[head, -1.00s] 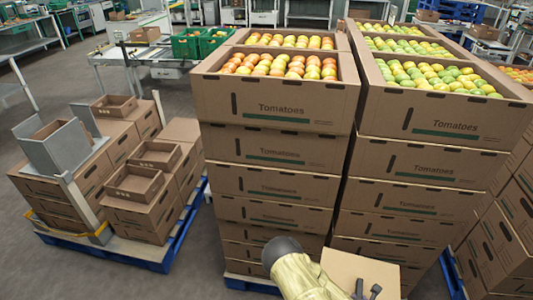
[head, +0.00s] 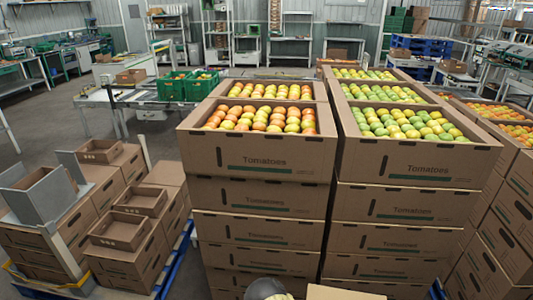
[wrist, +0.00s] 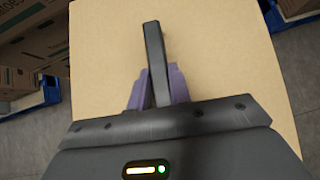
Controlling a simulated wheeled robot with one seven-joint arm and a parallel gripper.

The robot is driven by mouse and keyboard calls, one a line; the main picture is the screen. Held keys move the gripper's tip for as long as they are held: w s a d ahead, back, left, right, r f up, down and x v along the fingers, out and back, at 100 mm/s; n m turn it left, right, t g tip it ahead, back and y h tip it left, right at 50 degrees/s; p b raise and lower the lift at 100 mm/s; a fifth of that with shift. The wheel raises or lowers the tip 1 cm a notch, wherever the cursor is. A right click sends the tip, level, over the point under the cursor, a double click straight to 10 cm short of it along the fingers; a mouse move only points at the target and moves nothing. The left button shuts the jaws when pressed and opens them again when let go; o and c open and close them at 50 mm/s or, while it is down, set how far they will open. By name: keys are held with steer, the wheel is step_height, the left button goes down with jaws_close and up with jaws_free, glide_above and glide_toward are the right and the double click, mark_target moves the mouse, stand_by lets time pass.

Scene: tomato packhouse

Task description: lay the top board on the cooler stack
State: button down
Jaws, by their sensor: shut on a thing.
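The top board is a flat tan panel. In the wrist view the board (wrist: 215,50) fills most of the picture, and my gripper (wrist: 154,65) is shut on it. In the head view only a strip of the board (head: 340,293) shows at the bottom edge, in front of the stacks. The cooler stack is two tall columns of brown tomato cartons side by side, the left column (head: 258,205) and the right column (head: 405,200). Their top cartons are open, with orange fruit on the left and green-yellow fruit on the right. My gripper's fingers are out of sight in the head view.
A blue pallet (head: 175,262) at the left holds lower cartons and a grey box (head: 45,195). More carton stacks (head: 505,215) stand close on the right. Green crates (head: 188,86) sit on a table behind. Grey floor is open at the far left.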

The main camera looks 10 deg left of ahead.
steer(key=shift+s+d+r+p, duration=0.1)
steer(key=shift+s+r+p, duration=0.05)
steer(key=shift+r+p, duration=1.95)
steer(key=shift+s+d+r+p, duration=0.1)
steer(key=shift+r+p, duration=1.6)
steer(key=shift+r, duration=0.65)
steer(key=shift+a+r, duration=0.1)
steer(key=shift+r, duration=0.05)
steer(key=shift+w+a+r, duration=0.1)
steer(key=shift+w+r, duration=0.15)
steer(key=shift+w, duration=0.1)
steer(key=a+r+n+g+y, duration=0.3)
steer(key=a+r+n, duration=0.3)
steer(key=a+r, duration=0.6)
steer(key=s+a+r+n+g+y, duration=0.1)
steer(key=a+r+n+g+y, duration=0.2)
steer(key=r, duration=2.6)
steer(key=s+a+r+n+g+y, duration=0.1)
steer(key=a+r+n+g+y, duration=0.2)
steer(key=a+r+n, duration=0.7)
steer(key=a+r+g, duration=0.1)
steer(key=a+r, duration=1)
steer(key=a, duration=0.1)
steer(key=shift+a+r, duration=0.25)
steer(key=shift+a, duration=0.15)
